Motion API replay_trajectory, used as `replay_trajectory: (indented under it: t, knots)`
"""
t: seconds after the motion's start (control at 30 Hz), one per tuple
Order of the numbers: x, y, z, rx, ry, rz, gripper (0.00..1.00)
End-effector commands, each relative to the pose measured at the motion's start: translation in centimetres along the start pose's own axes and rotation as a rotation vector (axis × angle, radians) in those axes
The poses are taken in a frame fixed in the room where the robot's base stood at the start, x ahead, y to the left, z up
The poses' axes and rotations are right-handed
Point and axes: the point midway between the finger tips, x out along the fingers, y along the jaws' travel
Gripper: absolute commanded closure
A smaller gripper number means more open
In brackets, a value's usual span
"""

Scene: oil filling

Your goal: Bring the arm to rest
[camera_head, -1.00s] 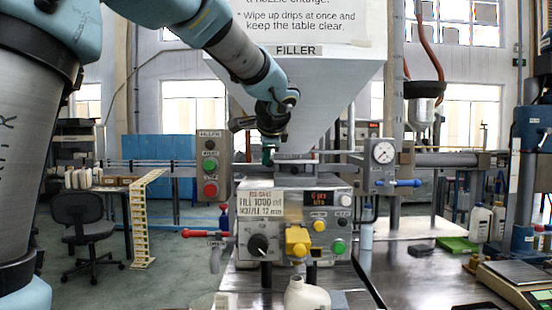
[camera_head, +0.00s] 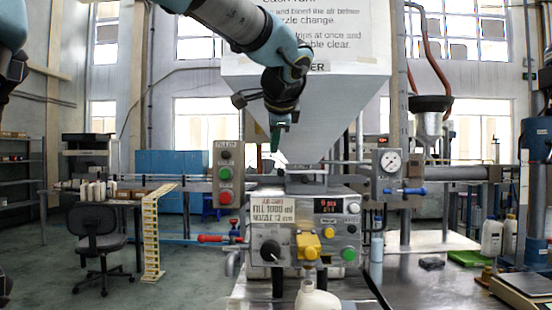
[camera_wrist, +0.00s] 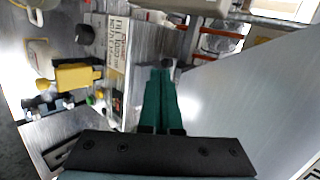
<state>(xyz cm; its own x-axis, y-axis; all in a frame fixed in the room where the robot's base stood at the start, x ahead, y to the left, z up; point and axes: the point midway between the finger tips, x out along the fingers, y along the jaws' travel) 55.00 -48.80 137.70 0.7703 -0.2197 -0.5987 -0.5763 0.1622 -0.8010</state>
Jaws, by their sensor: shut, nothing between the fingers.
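My arm reaches in from the upper left in the head view. My gripper (camera_head: 276,138) points down in front of the white filler hopper (camera_head: 300,95), above the control box. In the wrist view my gripper (camera_wrist: 161,75) shows its green fingers together with nothing between them. The filler's control box (camera_head: 308,230) has a black knob, a yellow nozzle block (camera_head: 308,246) and colored buttons. A white bottle (camera_head: 316,298) stands below the nozzle block, cut off by the lower picture edge.
A post with green and red buttons (camera_head: 225,175) stands left of the hopper. A gauge panel (camera_head: 391,165) is on the right. A scale (camera_head: 525,290) and white bottles (camera_head: 491,236) stand at the right.

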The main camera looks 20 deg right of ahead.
Motion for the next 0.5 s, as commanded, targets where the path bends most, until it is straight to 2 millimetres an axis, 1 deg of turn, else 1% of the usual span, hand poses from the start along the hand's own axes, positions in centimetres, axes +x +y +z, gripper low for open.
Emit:
replay_trajectory:
  t: [0.13,0.23,0.3,0.37,0.4,0.47,0.5]
  knots:
    - [-1.0,0.0,0.2,0.000,0.001,0.000,1.00]
    - [-1.2,0.0,0.2,0.000,0.000,0.001,1.00]
    - [-0.9,0.3,0.5,-0.007,-0.004,0.009,1.00]
    - [0.0,1.0,1.1,-0.028,-0.013,0.028,1.00]
    - [0.8,1.7,1.9,-0.054,-0.024,0.049,1.00]
    - [2.6,3.5,3.5,-0.109,-0.047,0.094,1.00]
    - [4.0,5.0,4.9,-0.159,-0.066,0.131,1.00]
